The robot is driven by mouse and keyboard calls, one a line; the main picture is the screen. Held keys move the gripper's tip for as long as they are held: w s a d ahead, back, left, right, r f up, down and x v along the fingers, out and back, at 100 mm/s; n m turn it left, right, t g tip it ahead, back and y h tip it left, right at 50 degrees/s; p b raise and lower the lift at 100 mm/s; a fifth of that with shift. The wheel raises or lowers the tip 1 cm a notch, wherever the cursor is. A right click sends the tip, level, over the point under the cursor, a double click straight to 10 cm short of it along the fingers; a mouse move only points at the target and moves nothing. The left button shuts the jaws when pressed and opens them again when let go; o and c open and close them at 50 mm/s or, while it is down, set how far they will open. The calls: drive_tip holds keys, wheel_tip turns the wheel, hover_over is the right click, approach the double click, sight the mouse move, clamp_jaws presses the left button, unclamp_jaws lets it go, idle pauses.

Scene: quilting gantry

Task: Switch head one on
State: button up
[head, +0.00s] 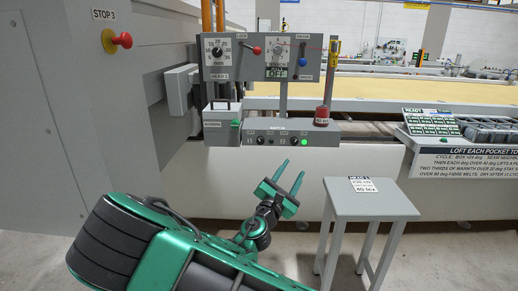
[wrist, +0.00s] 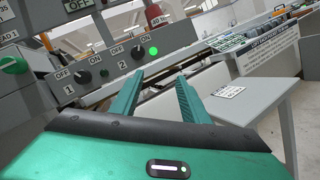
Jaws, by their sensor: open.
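A grey switch box (head: 262,133) sits low on the gantry front. It carries rotary switch 1 (wrist: 84,77) and rotary switch 2 (wrist: 137,52), each marked OFF and ON. They also show small in the head view, switch 1 (head: 261,140) on the left and switch 2 (head: 285,140) on the right. A green lamp (head: 304,142) beside switch 2 is lit; a small round spot (wrist: 104,73) beside switch 1 is dark. Switch 1's exact pointer angle is unclear. My gripper (head: 290,174) is open and empty, below and in front of the box, touching nothing.
Above is a panel (head: 263,58) with dials, a red-knobbed lever and an OFF display. A red cone (head: 322,116) stands on the box's right end. A grey stool (head: 372,200) with a label stands right of my gripper. A red stop button (head: 122,40) is at left.

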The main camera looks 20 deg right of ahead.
sight(260, 143)
drive_tip(key=w+a+r+n+t+y, duration=0.2)
drive_tip(key=a+n+t+y, duration=0.4)
drive_tip(key=a, duration=0.6)
drive_tip(key=shift+n+g+h, duration=0.3)
drive_tip(key=shift+n+h, duration=0.3)
drive_tip(key=shift+n, duration=0.1)
drive_tip(key=x, duration=1)
drive_tip(key=shift+w+d, duration=0.2)
drive_tip(key=shift+w, duration=0.05)
